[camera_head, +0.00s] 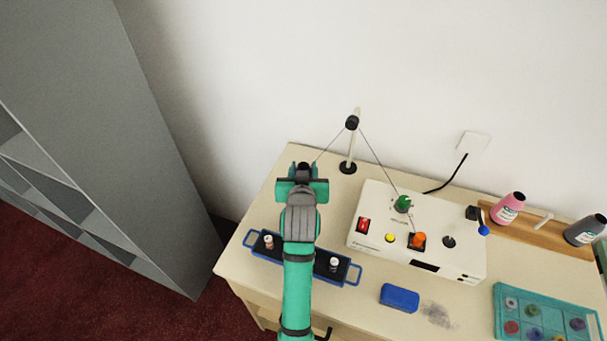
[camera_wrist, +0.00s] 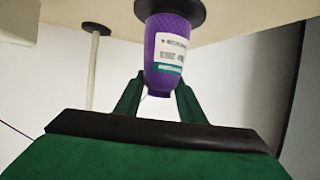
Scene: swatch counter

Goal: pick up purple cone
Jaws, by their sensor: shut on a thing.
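The purple cone (camera_wrist: 167,45) shows in the wrist view with a white and teal label. This view looks upside down, with the counter along the top. The cone's wide end is at a dark round disc (camera_wrist: 196,10) by the counter; I cannot tell whether they touch. My gripper (camera_wrist: 160,88) is shut on the cone, its green fingers on either side near the narrow end. In the head view my gripper (camera_head: 303,176) is over the counter's back left, and the purple cone is hidden behind it.
A thread stand (camera_head: 351,145) stands close right of my gripper, its thread running to a white control box (camera_head: 375,215). A blue tray (camera_head: 351,277) lies in front, partly under my arm. A blue block (camera_head: 399,297) and a teal swatch tray (camera_head: 497,295) are at the right.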

